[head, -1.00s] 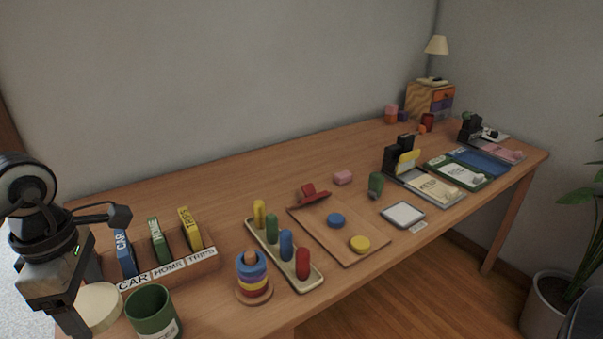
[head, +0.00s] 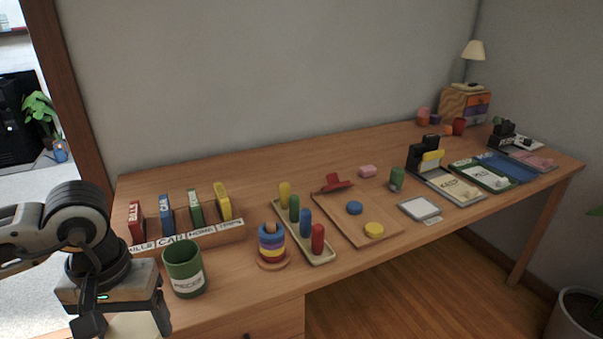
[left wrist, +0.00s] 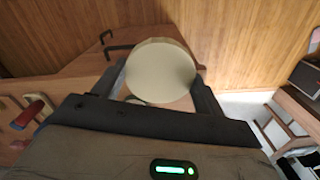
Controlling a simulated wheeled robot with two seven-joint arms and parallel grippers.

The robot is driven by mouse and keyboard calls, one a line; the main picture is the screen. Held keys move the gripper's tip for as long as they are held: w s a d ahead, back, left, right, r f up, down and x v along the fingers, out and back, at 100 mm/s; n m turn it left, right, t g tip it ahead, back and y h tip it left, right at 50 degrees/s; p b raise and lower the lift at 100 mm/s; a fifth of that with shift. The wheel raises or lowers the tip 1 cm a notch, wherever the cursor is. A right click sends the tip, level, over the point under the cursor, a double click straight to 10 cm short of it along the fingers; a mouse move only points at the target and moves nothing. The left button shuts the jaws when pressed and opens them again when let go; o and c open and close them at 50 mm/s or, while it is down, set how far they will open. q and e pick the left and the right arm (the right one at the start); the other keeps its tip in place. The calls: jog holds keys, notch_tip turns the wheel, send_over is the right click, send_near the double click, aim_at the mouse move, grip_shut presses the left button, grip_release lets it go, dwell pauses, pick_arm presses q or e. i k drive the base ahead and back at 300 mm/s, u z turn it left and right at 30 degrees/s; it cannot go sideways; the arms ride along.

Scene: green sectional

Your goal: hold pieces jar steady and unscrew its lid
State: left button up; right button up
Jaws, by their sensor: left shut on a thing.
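The green pieces jar (head: 184,270) stands upright on the desk at the lower left, its white label facing me and its top open. The round cream lid (left wrist: 160,70) is off the jar, between the fingers of my left gripper (left wrist: 156,88), which is shut on it. In the head view my left gripper (head: 126,322) is left of the jar and nearer to me, apart from it. The lid (head: 142,326) is partly hidden there by the fingers. My right gripper is not in view, and nothing holds the jar.
A wooden holder (head: 215,235) with several labelled upright pieces stands behind the jar. A ring stacker (head: 272,246) and a peg tray (head: 318,259) are to its right. A board (head: 378,228) and card holders lie farther right. Little bare desk shows around the jar.

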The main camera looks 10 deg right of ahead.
aim_at(183, 261)
jog(key=z, duration=1.5)
jog(key=i, duration=1.95)
jog(key=u, duration=0.4)
